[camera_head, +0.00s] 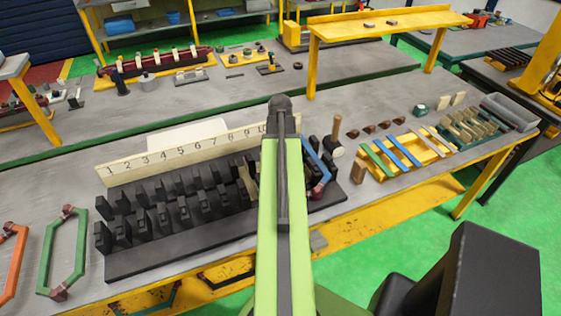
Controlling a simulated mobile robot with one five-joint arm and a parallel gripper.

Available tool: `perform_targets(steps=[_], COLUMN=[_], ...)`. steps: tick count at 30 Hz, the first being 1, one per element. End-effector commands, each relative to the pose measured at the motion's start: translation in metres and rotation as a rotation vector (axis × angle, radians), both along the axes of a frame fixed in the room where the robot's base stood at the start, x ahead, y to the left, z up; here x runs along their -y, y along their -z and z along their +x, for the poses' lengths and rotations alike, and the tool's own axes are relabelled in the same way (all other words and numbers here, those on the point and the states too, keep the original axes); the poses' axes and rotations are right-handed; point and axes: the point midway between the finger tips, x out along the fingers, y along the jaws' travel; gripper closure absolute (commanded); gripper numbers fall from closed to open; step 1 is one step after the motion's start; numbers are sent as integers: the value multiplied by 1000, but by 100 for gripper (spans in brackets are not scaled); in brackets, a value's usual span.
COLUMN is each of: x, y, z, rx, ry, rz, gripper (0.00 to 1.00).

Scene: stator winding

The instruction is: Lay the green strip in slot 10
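The green strip (376,161) lies at the left of a row of strips on a yellow rack (415,163), right of the stator. The black toothed stator block (170,255) stands on the bench. Behind it a cream number board (180,152) shows 1 to 10 from left to right. The 10 is partly covered by my green arm, and the slot area below it is largely hidden. A tan piece (247,180) stands among the teeth just left of my arm. My arm reaches forward over the block; its fingers do not show.
Blue strips (404,151) and pale strips lie beside the green one. A blue coil (319,162) sits at the block's right end. A mallet (336,135) stands close by. Green (46,255) and orange coils lie at left. A grey bin (510,110) is far right.

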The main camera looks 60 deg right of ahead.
Motion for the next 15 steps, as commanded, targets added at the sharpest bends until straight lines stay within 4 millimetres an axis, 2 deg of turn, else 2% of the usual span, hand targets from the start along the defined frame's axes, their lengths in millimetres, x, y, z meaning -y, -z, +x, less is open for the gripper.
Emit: perform_targets(steps=[15], x=[0], y=[3], z=[0], rx=[0], ry=[0], rz=[0], gripper=[100])
